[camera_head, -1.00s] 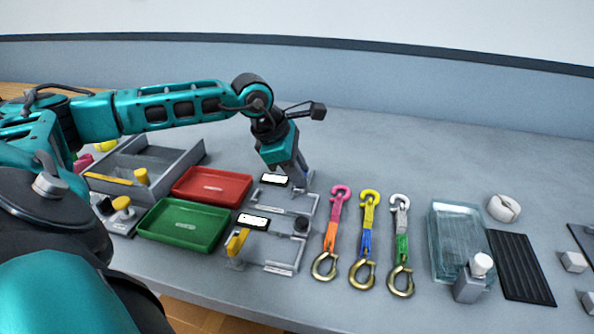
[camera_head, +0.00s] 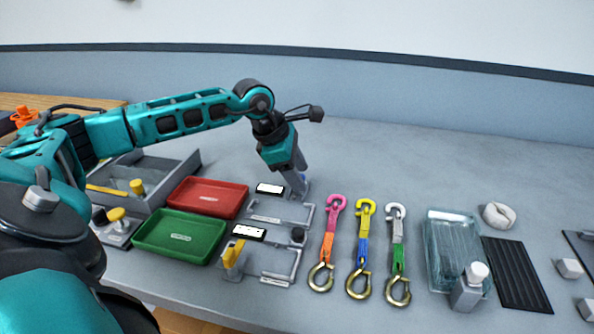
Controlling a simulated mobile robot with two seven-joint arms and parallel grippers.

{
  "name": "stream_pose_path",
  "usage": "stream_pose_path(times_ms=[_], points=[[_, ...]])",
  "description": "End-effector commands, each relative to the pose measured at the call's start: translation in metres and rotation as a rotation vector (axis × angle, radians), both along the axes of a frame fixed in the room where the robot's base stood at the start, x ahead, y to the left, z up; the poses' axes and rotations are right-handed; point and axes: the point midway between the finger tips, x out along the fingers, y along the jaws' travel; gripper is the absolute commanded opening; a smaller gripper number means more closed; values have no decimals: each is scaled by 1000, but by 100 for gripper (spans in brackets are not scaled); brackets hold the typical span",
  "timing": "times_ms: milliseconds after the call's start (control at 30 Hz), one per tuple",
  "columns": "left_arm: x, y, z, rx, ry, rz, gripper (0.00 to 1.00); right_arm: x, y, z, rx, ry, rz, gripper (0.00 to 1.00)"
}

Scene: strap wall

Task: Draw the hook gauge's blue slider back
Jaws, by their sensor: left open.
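Two gauges stand in the middle of the table. The rear gauge (camera_head: 281,212) has a white label plate (camera_head: 270,188) and a grey frame. The front gauge (camera_head: 272,264) has a white label with dots (camera_head: 249,231), a yellow slider block (camera_head: 231,255) and a dark knob (camera_head: 298,234). My left gripper (camera_head: 298,188) points down at the back right of the rear gauge, with its fingers close to the gauge's rear end. My right gripper is out of view.
A red tray (camera_head: 207,197) and a green tray (camera_head: 180,237) lie left of the gauges. Three hooked straps, pink-orange (camera_head: 327,246), yellow-blue (camera_head: 363,248) and white-green (camera_head: 397,257), lie to the right. A clear bin (camera_head: 447,250) stands farther right. The table behind is clear.

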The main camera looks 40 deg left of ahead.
Motion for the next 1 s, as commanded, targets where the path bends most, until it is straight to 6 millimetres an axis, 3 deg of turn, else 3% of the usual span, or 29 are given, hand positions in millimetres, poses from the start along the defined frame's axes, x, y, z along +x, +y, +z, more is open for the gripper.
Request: stream_pose_path(times_ms=[233,700,1000], points=[[-5,3,11,1,1,0,50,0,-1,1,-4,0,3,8],[-42,20,97,3,0,1,50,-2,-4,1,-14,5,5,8],[-50,24,117,0,0,0,50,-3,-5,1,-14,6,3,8]])
